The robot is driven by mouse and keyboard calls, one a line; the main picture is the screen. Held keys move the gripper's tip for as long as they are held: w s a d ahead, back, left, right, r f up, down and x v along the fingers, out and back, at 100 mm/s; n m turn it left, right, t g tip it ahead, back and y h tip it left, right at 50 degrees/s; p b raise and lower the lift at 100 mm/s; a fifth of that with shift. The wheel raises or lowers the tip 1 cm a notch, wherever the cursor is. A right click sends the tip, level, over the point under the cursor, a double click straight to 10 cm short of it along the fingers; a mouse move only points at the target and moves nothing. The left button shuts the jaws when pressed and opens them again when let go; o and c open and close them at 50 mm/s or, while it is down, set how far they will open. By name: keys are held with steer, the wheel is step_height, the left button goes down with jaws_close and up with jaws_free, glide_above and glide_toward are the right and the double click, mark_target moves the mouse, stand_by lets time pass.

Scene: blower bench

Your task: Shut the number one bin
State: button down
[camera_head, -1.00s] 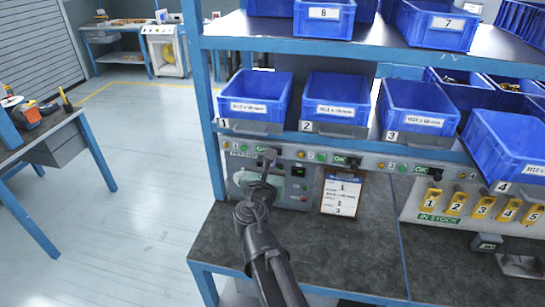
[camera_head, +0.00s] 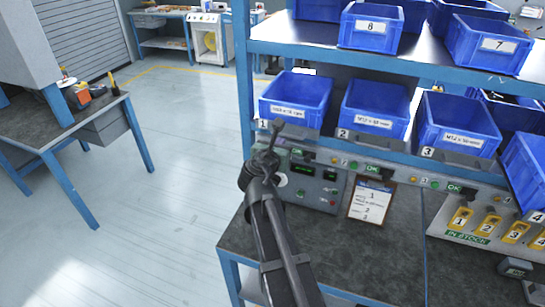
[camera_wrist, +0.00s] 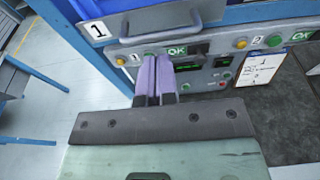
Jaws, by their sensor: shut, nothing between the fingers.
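The number one bin (camera_head: 296,92) is a blue open box on the left end of the middle shelf. Its grey tray front carries a "1" label and a bar handle, seen close in the wrist view (camera_wrist: 160,20). Its front looks roughly in line with bins two (camera_head: 375,105) and three (camera_head: 458,120); I cannot tell exactly how far out it sits. My gripper (camera_head: 279,126) is shut and empty, just before and below that tray front. In the wrist view the fingers (camera_wrist: 154,72) point at the panel area below the handle, with no clear contact.
A control panel with OK displays (camera_head: 318,178) runs below the bins. A clipboard (camera_head: 371,201) leans there above the dark worktop (camera_head: 325,240). Bin four (camera_head: 528,165) juts forward at the right. Open floor lies left, with a side table (camera_head: 60,130).

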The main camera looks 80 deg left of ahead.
mark_target(291, 128)
steer(key=x, duration=0.4)
steer(key=shift+a, duration=0.1)
steer(key=x, duration=0.3)
steer(key=r+x, duration=0.1)
steer(key=shift+w+a, duration=0.15)
steer(key=shift+a, duration=0.05)
steer(key=shift+d, duration=0.1)
steer(key=shift+d+r, duration=0.1)
steer(key=shift+d, duration=0.1)
steer(key=p+v, duration=0.2)
steer(key=v, duration=1.2)
